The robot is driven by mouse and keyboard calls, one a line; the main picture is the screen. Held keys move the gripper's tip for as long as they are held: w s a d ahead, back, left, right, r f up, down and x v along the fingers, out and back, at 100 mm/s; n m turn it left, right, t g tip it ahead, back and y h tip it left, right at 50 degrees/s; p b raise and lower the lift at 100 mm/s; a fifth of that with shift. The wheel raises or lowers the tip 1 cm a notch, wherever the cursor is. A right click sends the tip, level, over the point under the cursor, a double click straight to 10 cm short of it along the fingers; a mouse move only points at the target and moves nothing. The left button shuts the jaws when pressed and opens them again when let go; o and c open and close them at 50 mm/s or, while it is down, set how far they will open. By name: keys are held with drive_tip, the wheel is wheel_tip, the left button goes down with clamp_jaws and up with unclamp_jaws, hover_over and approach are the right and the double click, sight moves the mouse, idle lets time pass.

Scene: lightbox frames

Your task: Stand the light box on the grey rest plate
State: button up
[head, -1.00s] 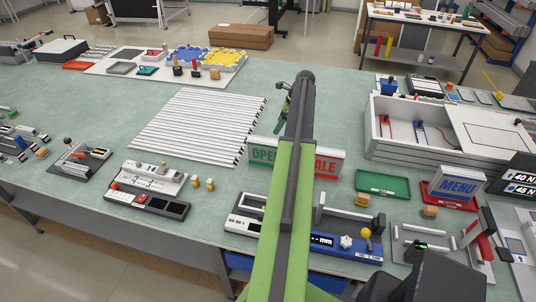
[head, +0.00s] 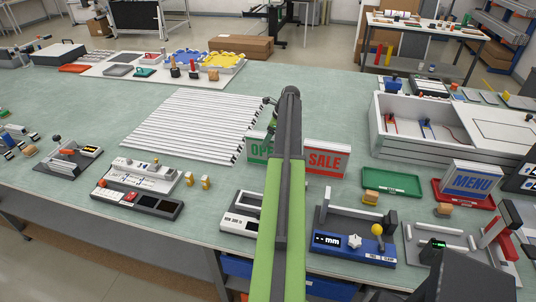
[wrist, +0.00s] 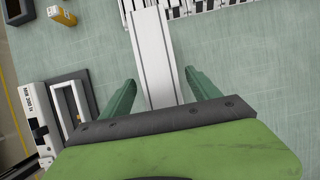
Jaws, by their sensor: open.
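A light box with a green OPEN panel (head: 258,148) and a red SALE panel (head: 327,158) stands upright mid-table. My arm hides its middle, so I cannot tell for sure that it is one box. In the wrist view its pale top (wrist: 154,55) runs between the fingers. My gripper (wrist: 160,80) is open above it, with a finger on each side and gaps visible. A blue MENU light box (head: 472,180) stands on a red tray. A grey plate (head: 412,252) with pale bars lies at front right. Which surface is the rest plate, I cannot tell.
A green tray (head: 385,184) lies right of SALE. A blue measuring fixture (head: 330,249) and a white device (head: 237,224) stand in front. Striped white slats (head: 190,125) lie behind left. A large white case (head: 435,137) stands at back right.

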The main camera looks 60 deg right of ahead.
sight(268, 149)
drive_tip(key=b+x, duration=0.1)
drive_tip(key=x, duration=0.2)
drive_tip(key=shift+d+f+b, duration=0.1)
drive_tip(key=shift+b, duration=0.2)
drive_tip(key=shift+f, duration=0.25)
clamp_jaws()
idle(0.6)
